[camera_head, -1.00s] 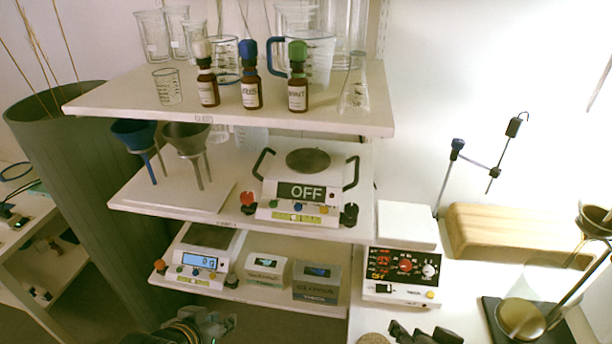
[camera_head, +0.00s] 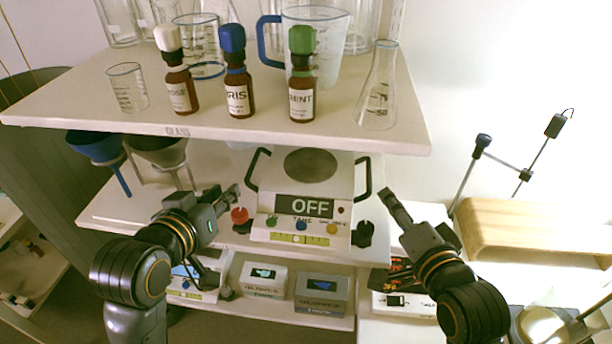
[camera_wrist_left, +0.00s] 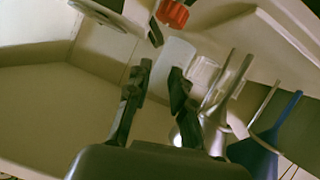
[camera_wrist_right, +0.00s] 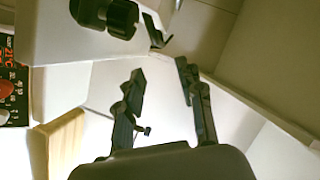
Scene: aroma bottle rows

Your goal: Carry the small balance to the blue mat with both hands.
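A white balance (camera_head: 318,208) with an OFF display, round pan and two black side handles stands on the middle shelf. A second balance (camera_head: 190,284), with a blue display, is on the lower shelf, partly hidden by my left arm. I cannot tell for sure which is the small balance. My left gripper (camera_head: 228,196) is open and empty by the upper balance's left handle; the left wrist view shows its fingers (camera_wrist_left: 159,72) apart below a red knob. My right gripper (camera_head: 388,194) is open and empty right of the right handle; its fingers (camera_wrist_right: 160,70) are apart. No blue mat shows.
The upper shelf (camera_head: 240,140) overhangs the balance and holds labelled bottles, a jug (camera_head: 314,45) and a flask (camera_head: 379,90). Funnels (camera_head: 160,152) stand left on the middle shelf. Glove boxes (camera_head: 322,292) sit below. A hotplate (camera_head: 405,303) and wooden block (camera_head: 535,228) are at right.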

